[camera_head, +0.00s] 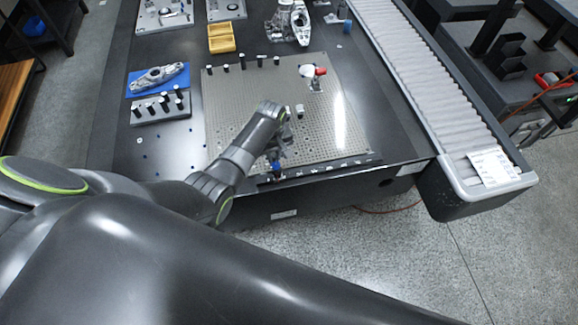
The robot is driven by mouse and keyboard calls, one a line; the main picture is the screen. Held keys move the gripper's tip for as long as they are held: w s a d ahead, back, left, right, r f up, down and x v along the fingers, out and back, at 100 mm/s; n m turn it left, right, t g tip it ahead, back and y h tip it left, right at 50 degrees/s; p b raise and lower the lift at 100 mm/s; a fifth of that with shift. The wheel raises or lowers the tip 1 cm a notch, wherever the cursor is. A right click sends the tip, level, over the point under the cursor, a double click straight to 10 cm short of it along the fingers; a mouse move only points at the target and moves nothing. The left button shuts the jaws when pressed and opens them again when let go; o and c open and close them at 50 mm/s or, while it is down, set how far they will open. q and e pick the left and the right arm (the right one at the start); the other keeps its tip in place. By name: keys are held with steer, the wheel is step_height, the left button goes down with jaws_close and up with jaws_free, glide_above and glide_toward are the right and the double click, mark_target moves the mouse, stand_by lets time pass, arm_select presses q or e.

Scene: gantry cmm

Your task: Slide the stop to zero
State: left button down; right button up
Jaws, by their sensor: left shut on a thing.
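My left gripper (275,155) reaches in from the left, over the front edge of the perforated grey plate (225,120). It points down and is shut on the stop, a small piece with a blue part (277,168) showing just below the fingers. The wrist hides most of the stop. A dark rail with small pale marks (325,168) runs along the plate's front edge, to the right of the stop. The marks are too small to read, so I cannot tell which is zero. My right gripper is not in view.
Several black pegs (242,62) line the plate's back edge. A red-topped probe (313,76) stands at the back right. A block with black pegs (160,107) and a blue tray (175,72) lie to the left. A roller conveyor (430,80) runs along the right.

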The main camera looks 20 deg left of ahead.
arm_select(q)
steer(key=a+p, duration=0.1)
steer(key=s+a+p, duration=0.1)
steer(key=shift+s+a+r, duration=0.1)
steer(key=shift+s+a, duration=0.3)
steer(key=shift+a, duration=0.05)
steer(key=c, duration=1.8)
jaws_free()
steer(key=o, duration=0.4)
steer(key=shift+s+a, duration=0.1)
steer(key=shift+a, duration=0.05)
steer(key=shift+o, duration=0.2)
steer(key=shift+r, duration=0.3)
step_height(320, 180, up, 17)
steer(key=shift+f, duration=0.2)
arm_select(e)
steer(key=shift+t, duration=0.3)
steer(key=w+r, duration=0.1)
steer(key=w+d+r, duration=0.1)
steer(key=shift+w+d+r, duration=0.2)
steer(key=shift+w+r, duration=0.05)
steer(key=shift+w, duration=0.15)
